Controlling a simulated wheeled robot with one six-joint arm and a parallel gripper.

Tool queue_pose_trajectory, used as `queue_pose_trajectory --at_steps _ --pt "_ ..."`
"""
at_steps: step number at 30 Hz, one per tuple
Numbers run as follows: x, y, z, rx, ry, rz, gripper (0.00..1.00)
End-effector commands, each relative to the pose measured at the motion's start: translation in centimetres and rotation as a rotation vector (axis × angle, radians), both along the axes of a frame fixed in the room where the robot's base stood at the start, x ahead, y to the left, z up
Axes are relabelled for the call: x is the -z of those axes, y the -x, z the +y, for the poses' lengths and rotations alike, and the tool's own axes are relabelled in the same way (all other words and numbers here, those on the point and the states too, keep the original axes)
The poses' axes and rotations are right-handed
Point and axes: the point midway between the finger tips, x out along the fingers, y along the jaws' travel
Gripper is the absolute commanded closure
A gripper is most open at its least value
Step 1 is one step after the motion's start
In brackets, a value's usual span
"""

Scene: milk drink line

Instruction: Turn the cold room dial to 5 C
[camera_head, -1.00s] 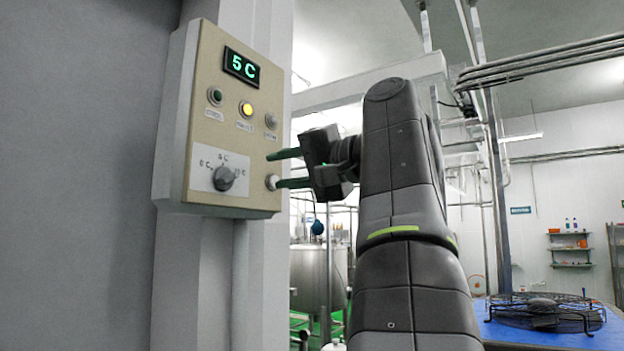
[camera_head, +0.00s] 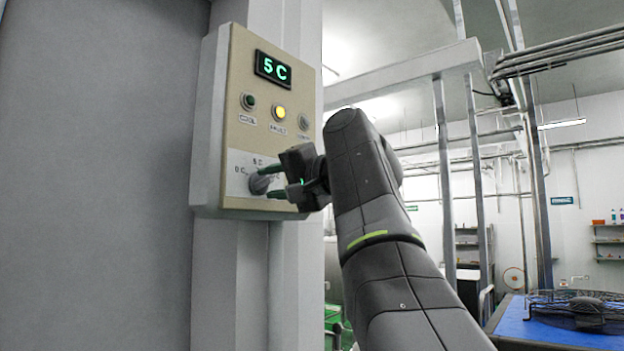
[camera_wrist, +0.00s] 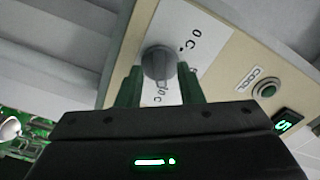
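The grey dial (camera_head: 260,184) sits on a white scale plate low on the beige control panel (camera_head: 236,118). The panel's display (camera_head: 272,69) reads 5 C in green. My gripper (camera_head: 271,182) is at the dial, its green fingers above and below it. In the wrist view the dial (camera_wrist: 157,62) lies just beyond and between the two spread fingers (camera_wrist: 161,88), with gaps visible at its sides. My gripper looks open around the dial's front; firm contact is not visible. The "0 C" and top marks show; my gripper hides the rest of the scale in the head view.
A green button (camera_head: 248,101), a lit yellow lamp (camera_head: 278,112) labelled FAULT and a grey button (camera_head: 303,121) sit above the dial. A grey wall is to the left. A blue table (camera_head: 530,335) with a round black wire guard (camera_head: 585,305) stands at right.

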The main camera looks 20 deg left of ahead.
Motion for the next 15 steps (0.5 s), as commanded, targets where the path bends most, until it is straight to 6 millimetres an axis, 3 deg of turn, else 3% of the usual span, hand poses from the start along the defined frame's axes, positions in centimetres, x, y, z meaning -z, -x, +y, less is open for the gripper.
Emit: queue_pose_trajectory --at_steps 12,13,15 --pt "0.05 -0.30 0.73 0.000 0.001 0.000 0.66" --pt "0.04 -0.30 0.72 0.000 0.001 0.000 0.68" --pt "0.04 -0.30 0.72 0.000 0.001 0.000 0.82"
